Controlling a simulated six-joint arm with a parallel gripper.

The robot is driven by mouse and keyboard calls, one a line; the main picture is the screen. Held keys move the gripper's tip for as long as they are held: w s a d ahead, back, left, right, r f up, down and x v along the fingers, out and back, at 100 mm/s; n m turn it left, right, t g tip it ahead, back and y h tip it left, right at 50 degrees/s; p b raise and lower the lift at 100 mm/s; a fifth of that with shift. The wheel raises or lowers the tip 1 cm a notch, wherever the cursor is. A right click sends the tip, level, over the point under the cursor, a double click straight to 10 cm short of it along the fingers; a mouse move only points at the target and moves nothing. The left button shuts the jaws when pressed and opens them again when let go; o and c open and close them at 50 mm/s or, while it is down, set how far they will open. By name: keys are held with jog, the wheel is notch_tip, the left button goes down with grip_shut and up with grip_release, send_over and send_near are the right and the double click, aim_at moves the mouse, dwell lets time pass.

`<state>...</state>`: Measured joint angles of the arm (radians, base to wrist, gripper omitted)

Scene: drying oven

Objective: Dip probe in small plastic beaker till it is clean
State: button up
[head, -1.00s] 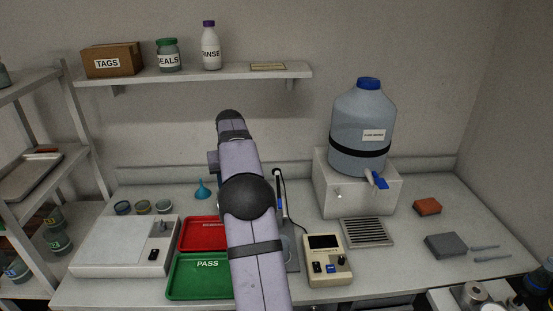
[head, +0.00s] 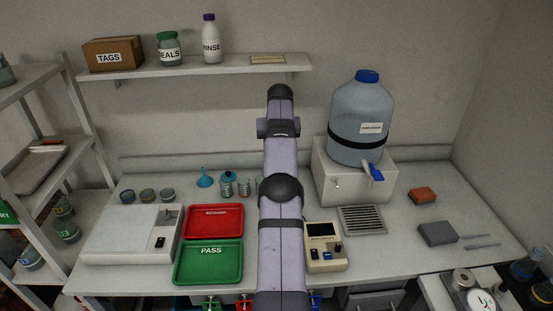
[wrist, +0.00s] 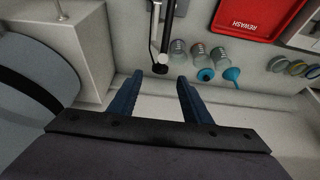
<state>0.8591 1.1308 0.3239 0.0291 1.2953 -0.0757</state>
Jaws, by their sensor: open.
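My gripper (wrist: 160,78) is open and empty in the wrist view, its two blue fingers pointing toward the bench. A slim upright holder with a pale rod and a dark round end (wrist: 160,69) lies between the fingertips in the picture; it looks like the probe on its stand, but I cannot tell how near it is. Several small clear beakers (wrist: 197,51) stand in a row beside it; two also show in the head view (head: 243,188). I cannot tell which is the small plastic one. In the head view my arm hides the gripper and probe.
Red tray (head: 214,221) and green PASS tray (head: 208,262) lie left of my arm. The meter (head: 325,247) and drain grille (head: 361,220) are right. A large water carboy (head: 361,110) stands on a block. A blue funnel (head: 205,177) is near the back wall.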

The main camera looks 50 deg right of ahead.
jog(key=p+x, duration=0.2)
jog(key=x, duration=0.1)
jog(key=p+x, duration=0.1)
jog(key=p, duration=0.3)
jog(key=shift+w+d+f, duration=0.15)
jog(key=shift+w+f, duration=0.05)
jog(key=shift+f, duration=0.1)
jog(key=f+p, duration=0.1)
jog(key=p, duration=0.2)
jog(key=shift+w+d+f, duration=0.1)
jog(key=shift+d+f, duration=0.05)
jog(key=shift+f, duration=0.15)
jog(key=shift+c, duration=0.6)
grip_shut()
